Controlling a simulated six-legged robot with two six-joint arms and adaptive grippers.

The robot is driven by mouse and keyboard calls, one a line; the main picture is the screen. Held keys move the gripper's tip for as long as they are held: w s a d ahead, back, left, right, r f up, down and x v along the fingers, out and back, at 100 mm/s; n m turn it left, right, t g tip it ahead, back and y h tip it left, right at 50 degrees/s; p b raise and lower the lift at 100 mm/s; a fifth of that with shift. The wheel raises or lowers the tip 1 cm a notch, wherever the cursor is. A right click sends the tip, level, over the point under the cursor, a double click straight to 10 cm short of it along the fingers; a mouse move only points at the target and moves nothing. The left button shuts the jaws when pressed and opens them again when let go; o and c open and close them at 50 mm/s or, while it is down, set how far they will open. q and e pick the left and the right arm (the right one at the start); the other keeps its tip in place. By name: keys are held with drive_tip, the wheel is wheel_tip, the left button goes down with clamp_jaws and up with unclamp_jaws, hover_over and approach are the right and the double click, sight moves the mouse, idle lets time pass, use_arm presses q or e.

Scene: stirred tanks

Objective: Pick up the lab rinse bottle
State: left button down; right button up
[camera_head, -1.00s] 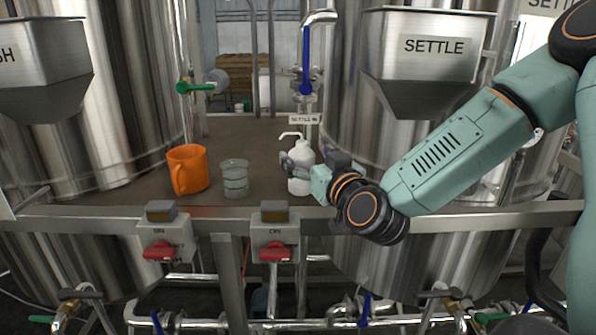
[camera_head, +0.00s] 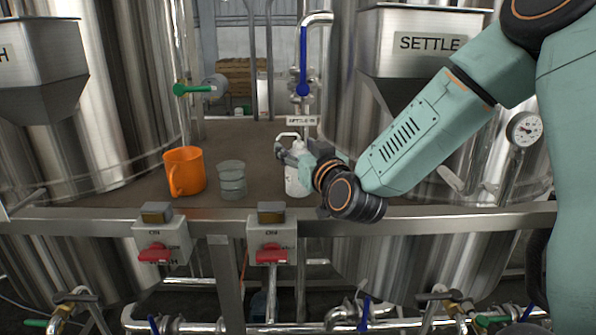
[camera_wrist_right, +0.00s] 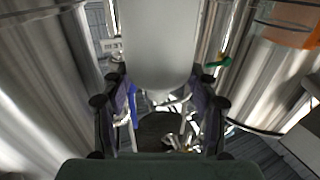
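The lab rinse bottle (camera_head: 297,181) is white with a bent spout on top. It stands upright on the brown worktop (camera_head: 130,196), beside a clear glass beaker. My right gripper (camera_head: 303,153) reaches in from the right, with its fingers around the upper part of the bottle and hiding some of it. In the right wrist view the bottle's pale body (camera_wrist_right: 160,45) lies between the two dark fingers (camera_wrist_right: 163,112), which are spread apart. Whether they touch the bottle is unclear. My left gripper does not show.
An orange mug (camera_head: 184,171) and the glass beaker (camera_head: 231,180) stand left of the bottle. Steel tanks flank the worktop, with a SETTLE hopper (camera_head: 420,60) at right. A blue-handled valve pipe (camera_head: 303,65) stands behind the bottle. Red switches (camera_head: 268,254) line the front rail.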

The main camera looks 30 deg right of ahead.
drive_tip(key=shift+c, duration=0.7)
drive_tip(key=shift+s+d, duration=0.1)
drive_tip(key=shift+d, duration=0.05)
drive_tip(key=c, duration=0.6)
clamp_jaws()
drive_tip(key=shift+r, duration=0.1)
wheel_tip(320, 180, up, 9)
drive_tip(key=shift+r+p, duration=0.15)
drive_tip(key=shift+p, duration=1.05)
drive_tip(key=shift+r, duration=0.35)
